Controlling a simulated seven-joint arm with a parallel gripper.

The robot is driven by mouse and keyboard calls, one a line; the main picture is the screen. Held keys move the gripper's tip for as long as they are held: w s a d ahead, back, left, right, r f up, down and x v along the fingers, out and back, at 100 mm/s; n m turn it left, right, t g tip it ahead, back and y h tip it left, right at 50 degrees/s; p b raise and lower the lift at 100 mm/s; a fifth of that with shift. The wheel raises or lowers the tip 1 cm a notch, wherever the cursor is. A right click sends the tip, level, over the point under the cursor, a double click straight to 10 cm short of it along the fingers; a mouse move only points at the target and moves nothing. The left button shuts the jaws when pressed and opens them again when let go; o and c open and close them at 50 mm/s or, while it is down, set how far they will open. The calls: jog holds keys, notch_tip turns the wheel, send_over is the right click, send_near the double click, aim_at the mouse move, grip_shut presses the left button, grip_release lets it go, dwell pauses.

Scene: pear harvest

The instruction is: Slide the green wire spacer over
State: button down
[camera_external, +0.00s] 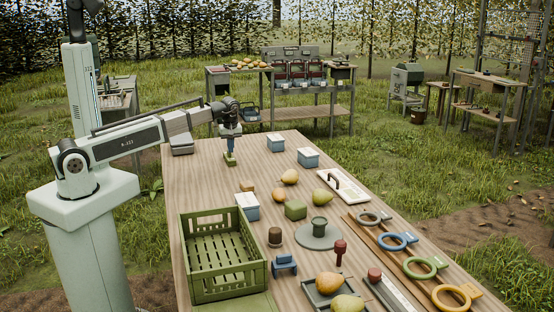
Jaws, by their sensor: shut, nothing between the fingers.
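My gripper (230,150) points down over the far left part of the wooden table. Its fingers are small in the picture, shut and empty. A small green piece (231,160) lies on the table right below the fingertips; it looks like the green wire spacer, but its shape is too small to be sure. I cannot tell whether the fingertips touch it.
A green slatted crate (262,275) stands at the near left. The table between gripper and crate is mostly clear.

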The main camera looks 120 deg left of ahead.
jog(key=s+a, duration=0.5)
jog(key=shift+a, duration=0.1)
jog(key=shift+s+a+f, duration=0.1)
jog(key=shift+s+a, duration=0.05)
jog(key=shift+s, duration=0.1)
jog(key=shift+f, duration=0.7)
jog(key=shift+d+f, duration=0.1)
jog(key=shift+d, duration=0.1)
